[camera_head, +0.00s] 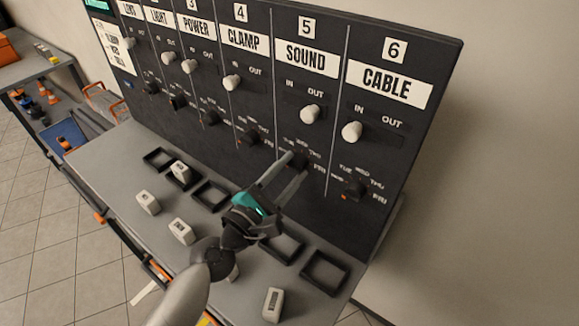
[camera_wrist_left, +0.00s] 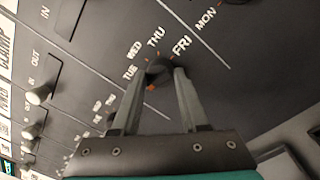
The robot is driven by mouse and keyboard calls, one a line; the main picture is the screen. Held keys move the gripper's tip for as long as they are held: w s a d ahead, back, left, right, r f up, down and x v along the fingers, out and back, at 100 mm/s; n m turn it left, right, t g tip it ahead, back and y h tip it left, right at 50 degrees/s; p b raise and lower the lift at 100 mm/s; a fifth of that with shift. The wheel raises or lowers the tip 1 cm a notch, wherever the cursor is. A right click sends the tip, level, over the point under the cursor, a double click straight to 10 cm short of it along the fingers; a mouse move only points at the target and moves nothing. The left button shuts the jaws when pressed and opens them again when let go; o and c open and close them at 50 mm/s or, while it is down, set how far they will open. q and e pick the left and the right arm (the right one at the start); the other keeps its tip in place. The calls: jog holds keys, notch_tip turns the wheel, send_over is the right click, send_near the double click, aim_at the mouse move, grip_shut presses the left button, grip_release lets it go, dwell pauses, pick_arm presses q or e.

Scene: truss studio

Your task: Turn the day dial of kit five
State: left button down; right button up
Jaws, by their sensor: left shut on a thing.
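The black day dial of kit five (camera_head: 301,158) sits low on the dark panel, under the number 5 sign and the SOUND label (camera_head: 306,57). My left gripper (camera_head: 294,168) reaches up to it from below and is shut on it. In the left wrist view the gripper's fingertips (camera_wrist_left: 164,76) lie on both sides of the dial (camera_wrist_left: 158,68). Day words TUE, WED, THU, FRI and MON stand around there, and a small orange mark shows beside the dial. The dial's pointing direction is hard to tell. My right gripper is in neither view.
To the right is kit six's dial (camera_head: 356,189), to the left kit four's (camera_head: 250,137). A white knob (camera_head: 309,114) sits above kit five's dial. The grey shelf (camera_head: 118,166) below bears black square frames (camera_head: 325,272) and several pale labelled blocks (camera_head: 273,304).

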pick_arm(q)
jog(key=shift+n+p, duration=0.35)
jog(key=shift+n, duration=0.95)
jog(key=shift+c, duration=2.2)
grip_release()
jog(key=b+v, duration=0.6)
jog(key=v, duration=0.9)
jog(key=shift+s, duration=0.2)
jog(key=shift+r, duration=0.1)
